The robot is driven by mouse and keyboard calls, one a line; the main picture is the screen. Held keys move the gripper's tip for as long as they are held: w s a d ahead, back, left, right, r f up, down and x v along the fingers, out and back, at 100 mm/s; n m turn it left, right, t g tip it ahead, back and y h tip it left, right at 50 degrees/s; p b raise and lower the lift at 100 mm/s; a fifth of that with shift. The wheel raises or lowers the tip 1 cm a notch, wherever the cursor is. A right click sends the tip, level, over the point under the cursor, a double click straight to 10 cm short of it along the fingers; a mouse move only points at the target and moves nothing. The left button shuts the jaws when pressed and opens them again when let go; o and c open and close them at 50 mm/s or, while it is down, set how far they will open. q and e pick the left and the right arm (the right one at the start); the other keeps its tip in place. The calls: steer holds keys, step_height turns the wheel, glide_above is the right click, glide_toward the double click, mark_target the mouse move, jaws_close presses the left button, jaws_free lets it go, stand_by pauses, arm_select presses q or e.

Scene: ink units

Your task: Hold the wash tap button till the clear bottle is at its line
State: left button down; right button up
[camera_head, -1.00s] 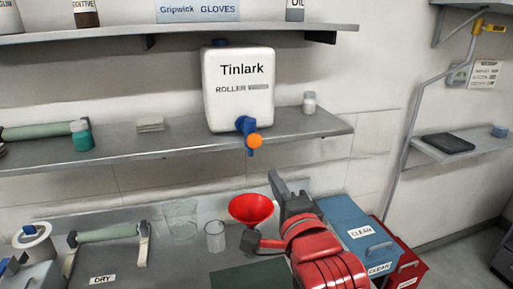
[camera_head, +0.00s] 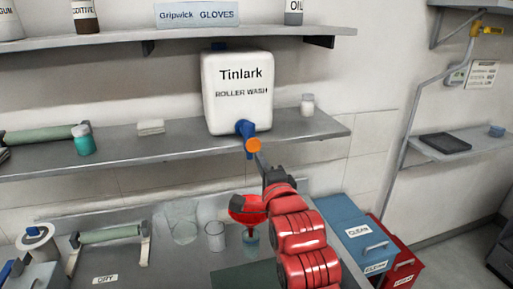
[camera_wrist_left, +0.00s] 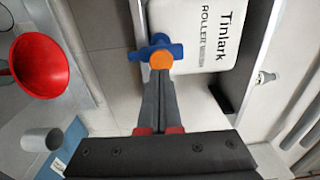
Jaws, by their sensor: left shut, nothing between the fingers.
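The white Tinlark roller wash tank (camera_head: 237,100) stands on the wall shelf. Its blue tap (camera_head: 243,128) carries an orange button (camera_head: 253,146) at the front edge. My left gripper (camera_head: 260,158) is shut and empty, its fingertips at the button. In the left wrist view the closed fingers (camera_wrist_left: 160,78) reach the orange button (camera_wrist_left: 161,60); I cannot tell whether they press it. A red funnel (camera_head: 246,204) is below the tap, partly hidden by my arm. A clear bluish vessel (camera_head: 250,243), probably the clear bottle, shows under it. Its line and level are too small to read. My right gripper is out of view.
Clear beakers (camera_head: 215,236) stand left of the funnel on the bench. A small white-capped jar (camera_head: 307,105) stands right of the tank, and a teal jar (camera_head: 84,143) far left. Blue (camera_head: 350,225) and red (camera_head: 400,260) bins are at the right.

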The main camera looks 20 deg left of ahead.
mark_target(253, 145)
arm_select(q)
steer(key=p+x, duration=0.1)
steer(key=x, duration=0.2)
steer(key=shift+w+a+r, duration=0.1)
steer(key=shift+w+a, duration=0.05)
steer(key=shift+w, duration=0.05)
steer(key=shift+w+a, duration=0.1)
steer(key=shift+w, duration=0.2)
steer(key=shift+w+a, duration=0.45)
steer(key=shift+w, duration=0.1)
steer(key=shift+r, duration=0.25)
steer(key=shift+a+r, duration=0.1)
steer(key=shift+r, duration=0.1)
stand_by(0.4)
steer(key=shift+f, duration=0.25)
stand_by(5.5)
